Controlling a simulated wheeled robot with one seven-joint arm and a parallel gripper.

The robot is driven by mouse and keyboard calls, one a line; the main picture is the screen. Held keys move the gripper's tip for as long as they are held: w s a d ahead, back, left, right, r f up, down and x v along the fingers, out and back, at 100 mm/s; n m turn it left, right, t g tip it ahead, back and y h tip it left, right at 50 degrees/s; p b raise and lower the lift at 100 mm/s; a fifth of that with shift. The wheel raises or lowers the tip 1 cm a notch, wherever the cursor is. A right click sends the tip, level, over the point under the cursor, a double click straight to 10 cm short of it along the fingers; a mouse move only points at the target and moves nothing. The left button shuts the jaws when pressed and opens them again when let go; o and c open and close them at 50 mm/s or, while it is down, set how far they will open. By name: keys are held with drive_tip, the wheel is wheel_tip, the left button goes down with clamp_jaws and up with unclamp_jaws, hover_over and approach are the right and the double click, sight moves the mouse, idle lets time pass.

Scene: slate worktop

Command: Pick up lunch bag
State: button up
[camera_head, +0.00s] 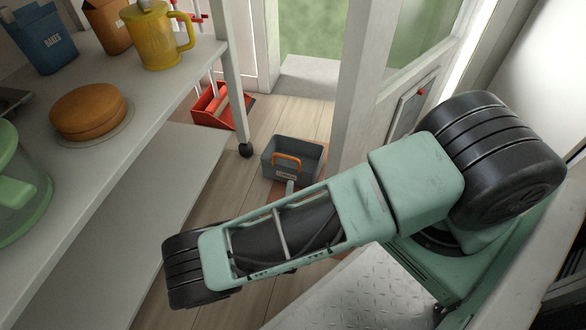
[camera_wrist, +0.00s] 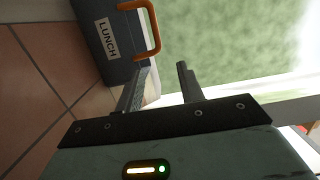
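The lunch bag is a dark grey box with an orange handle and a white label. In the head view the lunch bag (camera_head: 310,152) is on the floor beyond my arm, near the door frame. In the wrist view the lunch bag (camera_wrist: 120,62) is at the upper left, its label reading LUNCH and its top cut off by the frame. My gripper (camera_wrist: 162,68) is open, with nothing between its fingers. The orange handle appears just ahead of the fingertips, nearer the left one; I cannot tell whether they touch. In the head view my arm mostly hides the gripper.
A white shelf at left holds a yellow mug (camera_head: 160,38), a round orange-brown cake (camera_head: 88,110) and a blue bag (camera_head: 44,40). A red tray (camera_head: 222,105) is on the floor behind the shelf leg (camera_head: 238,100). A white door frame (camera_head: 362,90) stands close right of the lunch bag.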

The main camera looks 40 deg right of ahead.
sight(294, 160)
drive_tip(key=b+x, duration=0.4)
drive_tip(key=x, duration=0.7)
drive_tip(key=shift+s, duration=0.1)
drive_tip(key=b+x, duration=0.2)
drive_tip(key=x, duration=0.1)
drive_tip(key=b+x, duration=0.1)
drive_tip(key=shift+w+d+f+b, duration=0.1)
drive_tip(key=shift+w+f+b, duration=0.2)
drive_tip(key=shift+f+b, duration=0.1)
drive_tip(key=shift+w+d+r, duration=0.2)
drive_tip(key=shift+w+d, duration=0.05)
clamp_jaws()
